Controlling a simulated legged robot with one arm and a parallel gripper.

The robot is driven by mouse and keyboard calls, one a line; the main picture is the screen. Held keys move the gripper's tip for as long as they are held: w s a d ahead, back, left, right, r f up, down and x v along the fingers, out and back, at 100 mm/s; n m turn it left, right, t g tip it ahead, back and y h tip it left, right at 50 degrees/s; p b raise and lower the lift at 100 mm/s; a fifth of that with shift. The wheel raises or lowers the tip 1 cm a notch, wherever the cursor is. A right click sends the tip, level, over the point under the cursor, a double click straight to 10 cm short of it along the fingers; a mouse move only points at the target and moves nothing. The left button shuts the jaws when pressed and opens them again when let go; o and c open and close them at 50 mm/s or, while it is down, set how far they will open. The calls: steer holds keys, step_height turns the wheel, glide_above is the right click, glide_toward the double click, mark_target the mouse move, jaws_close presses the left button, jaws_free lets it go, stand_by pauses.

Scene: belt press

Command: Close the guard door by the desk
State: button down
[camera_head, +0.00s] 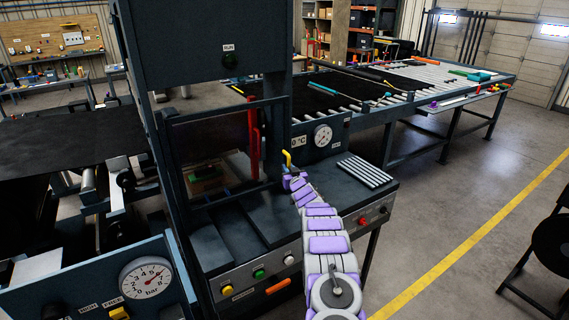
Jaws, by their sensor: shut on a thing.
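The guard door (211,150) is a dark-framed see-through panel on the front of the press, left of the picture's middle. A tall red handle (253,142) stands upright near its right side. I cannot tell how far the door stands open. My purple and white arm reaches up from the bottom. My gripper (289,176) is right of and a little below the red handle, apart from it. It appears shut on a small bent yellow piece (287,158) at its tip. The fingertips are small and partly hidden by the arm.
A slatted plate (365,171) lies right of my arm. A gauge (322,136) is behind. A roller table (430,75) runs back right.

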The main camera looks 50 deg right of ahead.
steer(key=shift+w+d, duration=0.1)
steer(key=shift+d, duration=0.2)
steer(key=shift+w+d+f, duration=0.15)
steer(key=shift+f, duration=0.05)
steer(key=c, duration=1.4)
jaws_free()
steer(key=shift+a+r, duration=0.15)
steer(key=shift+a, duration=0.1)
steer(key=shift+o, duration=1.2)
steer(key=shift+a, duration=0.25)
steer(key=shift+d+f, duration=0.2)
steer(key=shift+d, duration=0.3)
steer(key=v, duration=1.7)
steer(key=shift+a+r, duration=0.15)
steer(key=shift+a, duration=0.2)
